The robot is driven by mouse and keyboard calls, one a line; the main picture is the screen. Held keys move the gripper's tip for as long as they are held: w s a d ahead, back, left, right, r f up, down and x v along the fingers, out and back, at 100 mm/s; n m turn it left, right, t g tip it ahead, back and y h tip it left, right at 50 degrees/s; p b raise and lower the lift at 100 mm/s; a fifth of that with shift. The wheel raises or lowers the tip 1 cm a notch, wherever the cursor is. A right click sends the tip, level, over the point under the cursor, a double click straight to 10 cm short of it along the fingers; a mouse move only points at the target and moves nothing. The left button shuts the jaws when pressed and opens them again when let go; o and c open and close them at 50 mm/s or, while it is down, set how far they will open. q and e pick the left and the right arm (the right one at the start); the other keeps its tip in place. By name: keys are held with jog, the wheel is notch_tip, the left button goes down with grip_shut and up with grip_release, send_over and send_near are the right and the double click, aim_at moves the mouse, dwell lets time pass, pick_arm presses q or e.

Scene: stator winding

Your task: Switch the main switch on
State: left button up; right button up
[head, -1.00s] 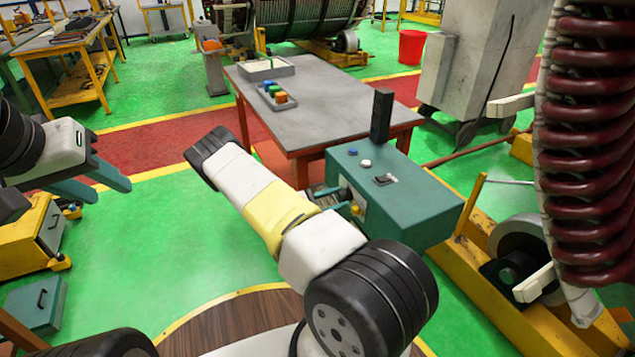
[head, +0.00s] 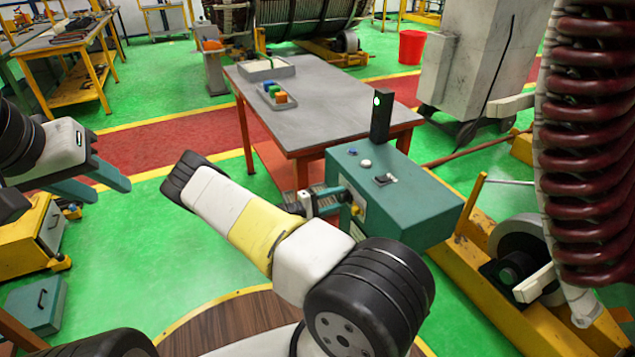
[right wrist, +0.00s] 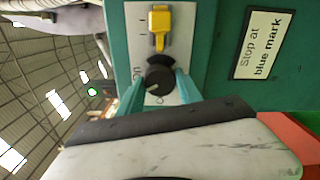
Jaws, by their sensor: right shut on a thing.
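The main switch is a black rotary knob (right wrist: 160,80) on a pale plate on the side of the green control box (head: 425,205). The right wrist view shows part of an "on" label beside it. My right gripper (right wrist: 160,88) has its teal fingers on both sides of the knob, shut on it. In the head view my right gripper (head: 328,203) is at the box's left face, and the knob is mostly hidden there. A green light (head: 377,101) glows on the black post (head: 380,120) on the box. My left gripper (head: 98,185) is empty with its fingers apart at the left.
A yellow part (right wrist: 160,22) sits above the knob on the same plate, with a "Stop at blue mark" label (right wrist: 262,43) to its right. A grey-topped table (head: 320,105) stands behind the box. A dark red coil (head: 590,150) hangs at the right.

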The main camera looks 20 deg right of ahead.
jog(key=m, duration=0.5)
dwell(0.8)
jog(key=o, duration=1.4)
jog(key=shift+c, duration=0.2)
jog(key=a, duration=0.7)
jog(key=shift+s+a, duration=0.3)
jog(key=shift+a, duration=0.1)
jog(key=shift+m, duration=0.3)
